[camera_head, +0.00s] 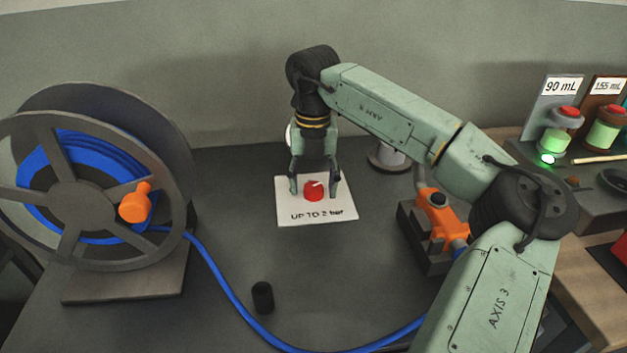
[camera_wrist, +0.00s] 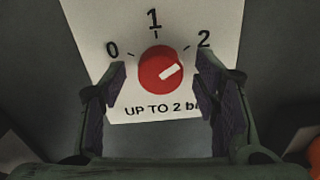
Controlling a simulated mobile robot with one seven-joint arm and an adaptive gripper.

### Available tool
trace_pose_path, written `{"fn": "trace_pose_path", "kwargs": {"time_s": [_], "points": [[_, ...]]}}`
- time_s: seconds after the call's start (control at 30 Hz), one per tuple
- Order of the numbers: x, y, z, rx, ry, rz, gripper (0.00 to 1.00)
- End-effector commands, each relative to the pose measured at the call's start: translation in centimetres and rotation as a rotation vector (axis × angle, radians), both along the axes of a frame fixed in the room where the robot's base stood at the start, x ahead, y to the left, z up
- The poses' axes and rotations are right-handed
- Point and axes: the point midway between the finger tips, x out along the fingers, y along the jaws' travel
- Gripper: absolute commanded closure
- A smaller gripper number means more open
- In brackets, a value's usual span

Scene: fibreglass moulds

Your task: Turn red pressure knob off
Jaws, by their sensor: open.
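The red pressure knob (camera_head: 314,190) sits on a white plate (camera_head: 290,210) marked "UP TO 2 bar" on the dark table. In the wrist view the red knob (camera_wrist: 160,72) has a white pointer mark aimed up and to the right, toward the 2. The scale on the plate (camera_wrist: 85,15) reads 0, 1, 2 from left to right. My gripper (camera_head: 315,190) is over the plate with its fingers apart, one on each side of the knob. In the wrist view my gripper (camera_wrist: 162,80) is open around the knob, with gaps visible between fingertips and knob.
A reel (camera_head: 85,180) with blue hose stands at the left. The blue hose (camera_head: 225,290) runs across the front of the table. A small black cylinder (camera_head: 263,297) stands in front. An orange device (camera_head: 440,215) is at the right, near my arm.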

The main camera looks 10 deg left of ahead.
Motion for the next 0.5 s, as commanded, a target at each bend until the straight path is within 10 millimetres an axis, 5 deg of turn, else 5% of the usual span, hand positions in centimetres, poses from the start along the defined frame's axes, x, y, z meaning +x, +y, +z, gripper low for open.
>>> {"fn": "trace_pose_path", "kwargs": {"time_s": [0.27, 0.5], "points": [[-0.01, -0.01, -0.14, 0.0, 0.0, 0.0, 0.45], [0.0, -0.02, -0.12, 0.0, 0.0, 0.0, 0.61]]}}
